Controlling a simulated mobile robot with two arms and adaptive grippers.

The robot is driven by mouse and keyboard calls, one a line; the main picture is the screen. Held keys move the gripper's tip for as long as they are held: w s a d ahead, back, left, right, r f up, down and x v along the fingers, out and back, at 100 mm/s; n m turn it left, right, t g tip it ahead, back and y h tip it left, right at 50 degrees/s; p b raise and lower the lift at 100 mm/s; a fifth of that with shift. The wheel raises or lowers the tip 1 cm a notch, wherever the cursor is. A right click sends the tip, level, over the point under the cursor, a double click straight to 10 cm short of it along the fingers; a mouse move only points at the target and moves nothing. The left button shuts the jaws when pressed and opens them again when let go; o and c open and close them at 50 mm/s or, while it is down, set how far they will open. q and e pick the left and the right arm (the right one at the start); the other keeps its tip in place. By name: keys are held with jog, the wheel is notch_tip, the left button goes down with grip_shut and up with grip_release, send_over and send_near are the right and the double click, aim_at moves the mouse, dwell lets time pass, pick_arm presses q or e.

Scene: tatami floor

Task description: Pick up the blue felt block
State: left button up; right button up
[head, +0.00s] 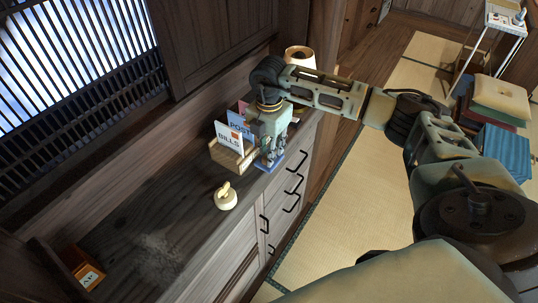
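The blue felt block (266,168) lies on the dark cabinet top near its front edge, in the head view. Only its lower edges show, as my gripper covers most of it. My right gripper (271,156) points down right over the block, with its fingers at or just above it. The fingers overlap in this view, so I cannot tell whether they are spread or closed on the block. My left gripper is not in view.
A wooden letter holder (226,158) with a "BILLS" card stands close left of my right gripper. A cream knobbed object (226,198) sits nearer. An orange-brown box (83,268) is at lower left. The cabinet top between them is clear.

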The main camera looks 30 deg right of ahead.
jog(key=shift+s, duration=0.1)
jog(key=c, duration=0.5)
grip_shut()
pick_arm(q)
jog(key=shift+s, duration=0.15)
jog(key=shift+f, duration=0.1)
pick_arm(e)
jog(key=shift+r+b, duration=0.4)
jog(key=shift+r, duration=0.05)
jog(key=r, duration=0.1)
jog(key=r+b, duration=0.1)
jog(key=d+r+b, duration=0.1)
jog(key=shift+s+r, duration=0.25)
jog(key=shift+s, duration=0.05)
pick_arm(q)
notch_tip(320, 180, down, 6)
jog(key=b, duration=0.3)
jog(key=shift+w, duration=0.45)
pick_arm(e)
jog(key=s+d+r, duration=0.6)
jog(key=s+d, duration=0.1)
jog(key=shift+s+d+r, duration=0.2)
jog(key=shift+r, duration=0.15)
